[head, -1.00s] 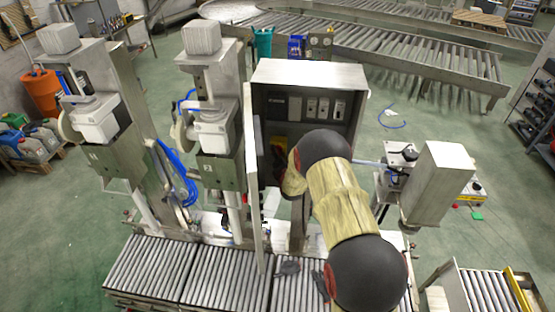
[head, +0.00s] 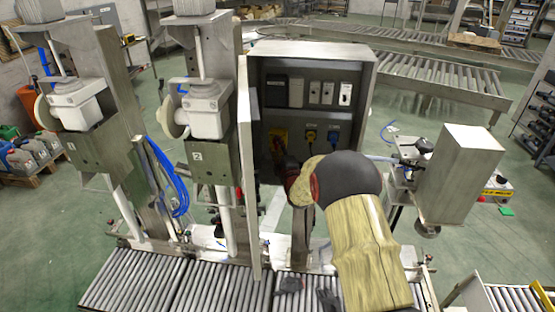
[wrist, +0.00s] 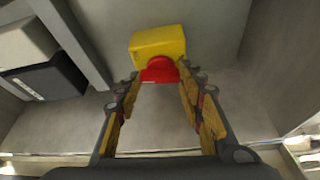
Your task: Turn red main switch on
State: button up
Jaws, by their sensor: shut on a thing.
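The red main switch (wrist: 160,70) is a red knob on a yellow block (wrist: 158,42), mounted on a grey panel. My gripper (wrist: 159,78) has its two fingers on either side of the red knob in the wrist view and is shut on it. The knob's turned position cannot be told. In the head view, the yellow block (head: 278,138) sits low at the left inside the open grey cabinet (head: 365,75), with my arm reaching in front of it. My fingertips are hidden there.
The open cabinet door (head: 248,180) stands at the left of the opening. Switches (head: 327,92) and sockets (head: 309,137) share the panel. A dark grey box (wrist: 45,80) is at the left in the wrist view. Roller conveyor (head: 220,292) lies in front; a metal-boxed machine (head: 460,180) stands right.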

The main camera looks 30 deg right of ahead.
jog(key=m+b, duration=0.2)
jog(key=b, duration=0.3)
jog(key=f+m+t+h+b, duration=0.1)
jog(key=m+b, duration=0.2)
jog(key=b, duration=0.2)
jog(key=shift+f+m+t, duration=0.1)
jog(key=shift+m+t, duration=0.2)
jog(key=m+h+b, duration=0.1)
jog(key=m+b, duration=0.1)
jog(key=b, duration=0.1)
jog(key=shift+r+m+h+b, duration=0.25)
jog(key=shift+m+h+b, duration=0.15)
jog(key=shift+m, duration=0.1)
jog(key=o, duration=1.2)
jog(key=shift+r, duration=0.1)
jog(key=shift+c, duration=0.2)
jog(key=v, duration=1.2)
